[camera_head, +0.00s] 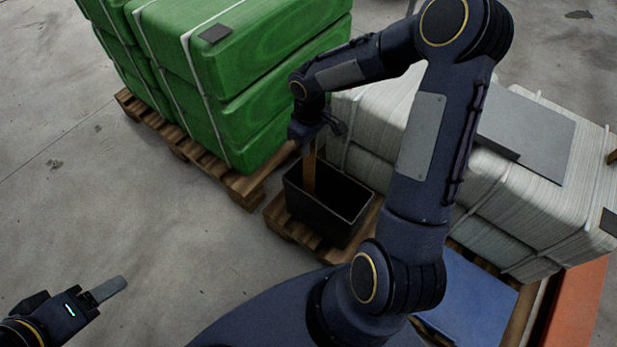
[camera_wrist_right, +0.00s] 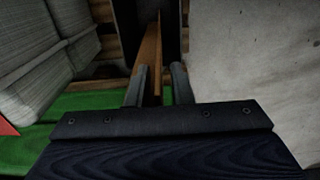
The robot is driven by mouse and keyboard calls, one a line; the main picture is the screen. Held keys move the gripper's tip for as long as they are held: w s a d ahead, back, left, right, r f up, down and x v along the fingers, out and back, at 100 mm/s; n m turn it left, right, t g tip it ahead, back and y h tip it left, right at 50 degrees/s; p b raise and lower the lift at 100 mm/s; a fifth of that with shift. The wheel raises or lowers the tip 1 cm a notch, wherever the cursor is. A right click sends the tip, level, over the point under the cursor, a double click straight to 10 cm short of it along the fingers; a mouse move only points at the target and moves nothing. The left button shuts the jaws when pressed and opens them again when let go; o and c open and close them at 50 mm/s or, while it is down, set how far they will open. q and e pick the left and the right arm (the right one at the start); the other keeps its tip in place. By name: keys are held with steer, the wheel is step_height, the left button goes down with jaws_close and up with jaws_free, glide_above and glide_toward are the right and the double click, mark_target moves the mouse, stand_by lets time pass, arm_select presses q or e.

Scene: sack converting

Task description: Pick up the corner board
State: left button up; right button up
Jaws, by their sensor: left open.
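The corner board (camera_head: 309,172) is a narrow brown strip standing upright in a black bin (camera_head: 326,208). My right gripper (camera_head: 316,134) is above the bin at the board's upper end. In the right wrist view, the board (camera_wrist_right: 152,55) passes between the two fingers of my right gripper (camera_wrist_right: 160,85). The fingers stand apart, with a dark gap showing between the board and the right finger. The board's lower end is hidden inside the bin. My left gripper (camera_head: 107,289) is open and empty at the lower left, over bare floor, far from the board.
Green sacks (camera_head: 255,75) are stacked on a pallet (camera_head: 240,187) behind and left of the bin. Pale sacks (camera_head: 530,200) with a grey sheet (camera_head: 525,130) on top stand to the right. A blue panel (camera_head: 465,300) lies at lower right. The floor at left is clear.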

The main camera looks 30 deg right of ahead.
jaws_close()
